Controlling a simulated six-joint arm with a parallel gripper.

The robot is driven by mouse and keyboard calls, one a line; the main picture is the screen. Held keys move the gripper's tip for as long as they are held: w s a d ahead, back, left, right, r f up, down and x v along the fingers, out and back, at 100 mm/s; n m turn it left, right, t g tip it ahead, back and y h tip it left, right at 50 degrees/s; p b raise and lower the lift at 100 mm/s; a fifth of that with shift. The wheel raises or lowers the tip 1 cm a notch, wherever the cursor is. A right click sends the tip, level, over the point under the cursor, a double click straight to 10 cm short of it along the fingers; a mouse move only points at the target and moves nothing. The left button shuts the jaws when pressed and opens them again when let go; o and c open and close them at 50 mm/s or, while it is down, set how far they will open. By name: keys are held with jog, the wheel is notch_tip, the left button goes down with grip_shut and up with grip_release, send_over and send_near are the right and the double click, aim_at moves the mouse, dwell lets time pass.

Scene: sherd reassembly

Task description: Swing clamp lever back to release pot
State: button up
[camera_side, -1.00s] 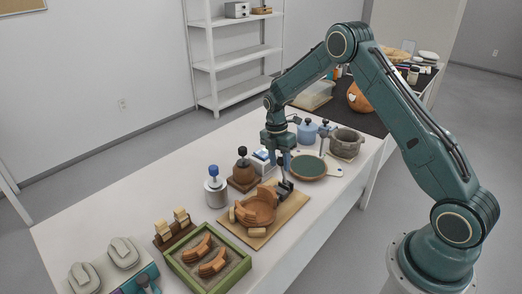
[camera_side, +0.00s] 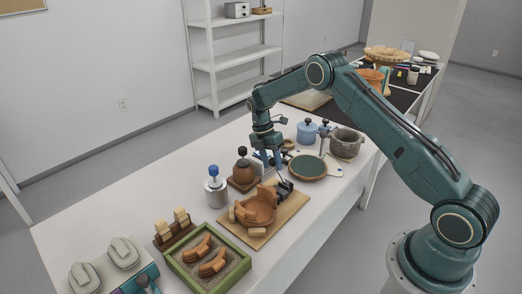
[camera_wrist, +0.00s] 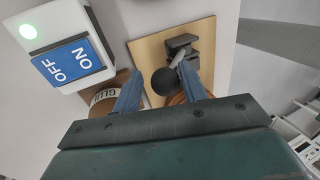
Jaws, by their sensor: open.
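The terracotta pot (camera_side: 258,209), made of joined sherds, sits on a wooden board (camera_side: 283,222). The dark clamp (camera_side: 285,187) stands at the board's far right side, beside the pot. In the wrist view the clamp (camera_wrist: 181,43) shows with a pale lever (camera_wrist: 179,59) and a black ball knob (camera_wrist: 165,81) that seems to end it. My gripper (camera_side: 268,163) is above and behind the clamp. Its blue fingers are open (camera_wrist: 160,74), one on each side of the knob in the wrist view. I cannot tell whether they touch it. The pot is mostly hidden there.
A glue pot (camera_side: 243,176) and a white box with an ON/OFF switch (camera_wrist: 72,55) stand close to my gripper. A green-topped turntable (camera_side: 307,167) is to the right. A green-framed sand tray (camera_side: 177,260) lies at the front left.

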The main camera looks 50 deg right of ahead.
jog(key=shift+v, duration=2.6)
jog(key=shift+r, duration=0.2)
jog(key=s+a+r+m+t, duration=0.1)
jog(key=s+a+r+m, duration=0.2)
jog(key=r, duration=0.5)
jog(key=s+a+r+m+t, duration=0.25)
jog(key=s+r, duration=0.25)
jog(key=r, duration=0.3)
jog(key=s+a+r+m+t, duration=0.1)
jog(key=s+a+r+m, duration=0.15)
jog(key=s+r, duration=0.35)
jog(key=s+a+r+m+t, duration=0.1)
jog(key=s+m, duration=0.4)
jog(key=s, duration=0.6)
jog(key=s+a+r+m+t, duration=0.1)
jog(key=s+a+m+t, duration=0.2)
jog(key=s, duration=0.7)
jog(key=shift+s+a+r+m+t, duration=0.4)
jog(key=shift+a+m, duration=0.3)
jog(key=shift+m, duration=0.3)
